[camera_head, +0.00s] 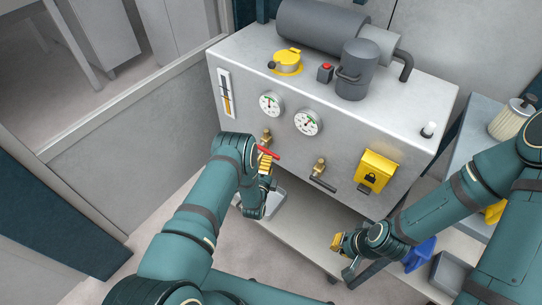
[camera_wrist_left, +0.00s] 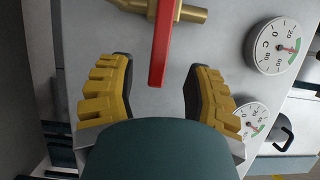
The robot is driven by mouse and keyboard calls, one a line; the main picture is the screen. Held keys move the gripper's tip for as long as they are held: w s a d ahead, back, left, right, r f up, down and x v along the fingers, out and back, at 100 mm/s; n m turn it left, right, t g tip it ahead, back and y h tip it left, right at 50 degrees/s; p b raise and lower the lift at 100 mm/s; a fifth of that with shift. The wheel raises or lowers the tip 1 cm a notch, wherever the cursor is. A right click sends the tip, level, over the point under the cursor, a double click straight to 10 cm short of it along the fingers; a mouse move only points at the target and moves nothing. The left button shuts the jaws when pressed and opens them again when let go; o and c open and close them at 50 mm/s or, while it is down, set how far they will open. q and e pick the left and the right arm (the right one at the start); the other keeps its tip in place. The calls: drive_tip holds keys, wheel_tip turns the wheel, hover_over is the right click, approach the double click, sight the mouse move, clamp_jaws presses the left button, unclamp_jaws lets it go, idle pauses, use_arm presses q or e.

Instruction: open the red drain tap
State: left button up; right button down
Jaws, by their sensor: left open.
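The red drain tap handle (camera_head: 268,152) sticks out from a brass valve (camera_head: 266,137) on the front of the grey hydraulic unit, below the left gauge. In the left wrist view the red handle (camera_wrist_left: 161,45) comes in from the top and its end lies between my finger pads, touching neither. The brass valve body (camera_wrist_left: 185,12) shows behind it. My left gripper (camera_wrist_left: 155,95) is open, with yellow ribbed fingers on both sides of the handle; it also shows in the head view (camera_head: 265,172). My right gripper (camera_head: 342,247) is low at the right, away from the tap; its finger gap is unclear.
A second brass valve with a dark handle (camera_head: 321,179) and a yellow lock box (camera_head: 375,171) sit to the right on the same panel. Gauges (camera_head: 308,122) are above. A grey tray (camera_head: 268,204) lies under the tap. A blue object (camera_head: 419,254) is near my right arm.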

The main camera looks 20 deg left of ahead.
sight(271, 152)
use_arm(q)
drive_tip(key=shift+w+a+b, duration=0.15)
drive_tip(key=shift+w+b, duration=0.4)
drive_tip(key=shift+w, duration=2.15)
drive_tip(key=shift+c, duration=0.4)
clamp_jaws()
